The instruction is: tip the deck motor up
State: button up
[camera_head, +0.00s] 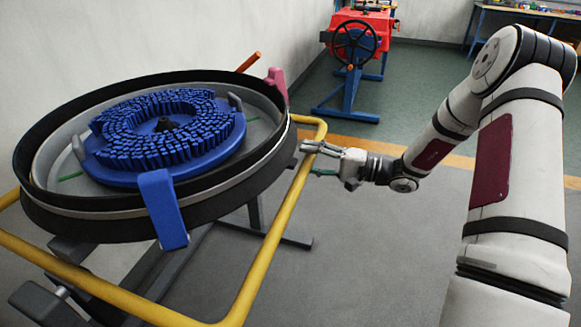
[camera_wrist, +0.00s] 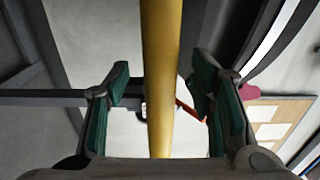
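A round black-rimmed deck (camera_head: 60,196) holds a blue disc brush (camera_head: 225,148), facing up. I cannot tell which part is the deck motor. A yellow tube frame (camera_head: 268,262) runs around the deck's near and right sides. My gripper (camera_head: 308,158) is at the frame's right side rail, just right of the deck rim. In the wrist view my gripper (camera_wrist: 160,92) is open, its two green-padded fingers on either side of the yellow rail (camera_wrist: 158,60). Gaps show between the rail and both pads. I cannot tell how deep the rail lies between them.
A red machine with a black handwheel (camera_head: 356,43) stands behind on blue legs. A workbench (camera_head: 530,13) is at the back right. Grey floor right of the frame is clear.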

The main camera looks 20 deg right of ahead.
grip_shut()
jog(key=shift+w+a+r+p, duration=0.2)
jog(key=shift+r+p, duration=0.45)
jog(key=shift+r, duration=0.6)
jog(key=shift+w+a+r+p, duration=0.1)
jog(key=shift+a+r+p, duration=0.15)
jog(key=shift+r+p, duration=0.65)
jog(key=shift+w+a+r+p, duration=0.2)
jog(key=shift+r+p, duration=0.15)
jog(key=shift+r, duration=1.2)
jog(key=shift+f, duration=0.1)
jog(key=r+p, duration=0.1)
jog(key=r, duration=0.1)
jog(key=w+a+r+p, duration=0.1)
jog(key=r, duration=0.1)
jog(key=a+r, duration=0.1)
jog(key=r, duration=0.1)
jog(key=shift+w+a+r+p, duration=0.1)
jog(key=shift+w+p, duration=0.1)
jog(key=shift+p, duration=0.2)
jog(key=shift+w+a+r, duration=0.1)
jog(key=shift+a+r, duration=0.05)
jog(key=shift+r, duration=0.05)
